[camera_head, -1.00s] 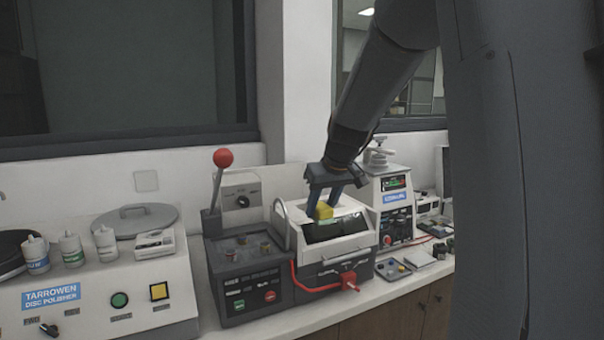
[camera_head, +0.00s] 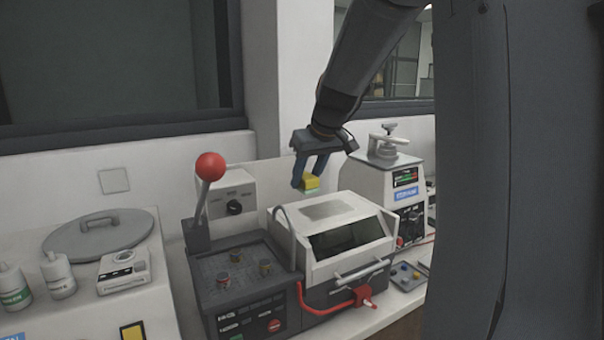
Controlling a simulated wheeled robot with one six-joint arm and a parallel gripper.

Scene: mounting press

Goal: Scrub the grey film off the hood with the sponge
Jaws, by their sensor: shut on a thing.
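My gripper (camera_head: 311,184) is shut on a small yellow sponge (camera_head: 309,182) with a paler green underside. It holds the sponge up in the air, above and behind the hood's back left part, apparently clear of it. The hood (camera_head: 374,254) is a white box with a sloped dark window (camera_head: 345,239) and a front bar handle. A greyish patch (camera_head: 328,210) shows on the hood's flat top. I cannot tell whether that patch is film or a vent.
A red-knobbed lever (camera_head: 210,166) stands left of the hood on a dark control unit (camera_head: 222,277). A red hose (camera_head: 335,308) runs along the hood's front. A white machine (camera_head: 377,183) stands behind right, and a small tray (camera_head: 406,277) lies at right.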

